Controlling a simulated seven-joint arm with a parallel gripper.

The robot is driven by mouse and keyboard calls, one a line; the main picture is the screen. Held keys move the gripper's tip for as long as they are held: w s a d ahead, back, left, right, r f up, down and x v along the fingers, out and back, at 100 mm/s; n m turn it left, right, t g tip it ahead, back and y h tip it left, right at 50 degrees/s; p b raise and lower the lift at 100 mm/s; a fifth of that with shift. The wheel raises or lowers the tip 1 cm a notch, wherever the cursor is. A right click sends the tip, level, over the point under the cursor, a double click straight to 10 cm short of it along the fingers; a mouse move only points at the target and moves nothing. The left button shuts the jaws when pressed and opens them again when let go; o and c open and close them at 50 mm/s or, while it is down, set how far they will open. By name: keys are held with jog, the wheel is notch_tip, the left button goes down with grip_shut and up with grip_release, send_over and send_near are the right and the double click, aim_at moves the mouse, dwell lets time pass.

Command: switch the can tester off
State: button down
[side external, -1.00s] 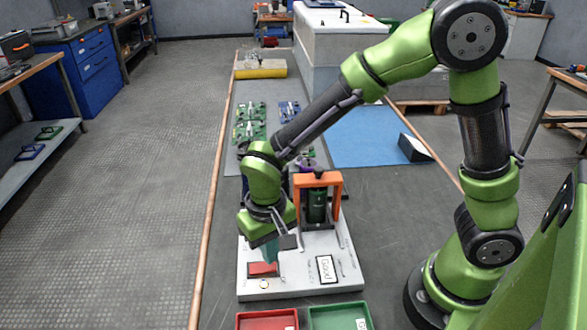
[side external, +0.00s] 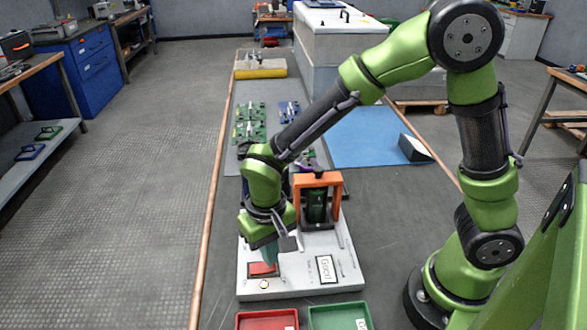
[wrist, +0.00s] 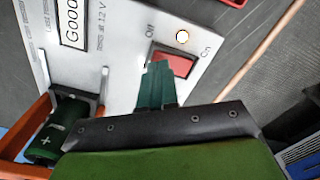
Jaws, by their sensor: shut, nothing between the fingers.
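The can tester (side external: 305,288) is a pale flat panel on the bench. Its red rocker switch (wrist: 177,65) lies between the printed labels Off and On, and also shows in the side view (side external: 258,270). My gripper (wrist: 157,70) is shut and empty, with its green fingertips over the Off-side end of the switch. They partly hide it, and I cannot tell whether they touch it. In the side view my gripper (side external: 270,258) points down at the switch. A round lamp (wrist: 182,37) beside the switch looks bright with an orange rim. The display (wrist: 72,20) reads Good.
An orange clamp frame (side external: 318,179) on the tester holds a dark green can (wrist: 42,145) close to my gripper. A red tray (side external: 267,320) and a green tray (side external: 338,316) stand in front. Green boards (side external: 250,120) lie farther back on the bench.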

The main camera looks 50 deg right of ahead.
jog(key=shift+f, duration=0.8)
jog(key=shift+r, duration=3.55)
jog(key=shift+s+f+n, duration=0.15)
jog(key=shift+f+n, duration=0.05)
jog(key=shift+n, duration=0.1)
jog(key=s+d+r+t+y, duration=0.1)
jog(key=s+d+r+t, duration=0.2)
jog(key=d+r, duration=0.3)
jog(key=s+d+r+m+t+y, duration=0.1)
jog(key=s+d+r+t, duration=0.3)
jog(key=d+r, duration=0.3)
jog(key=shift+s+r+m, duration=0.25)
jog(key=shift+r+m, duration=0.05)
jog(key=shift+r, duration=0.05)
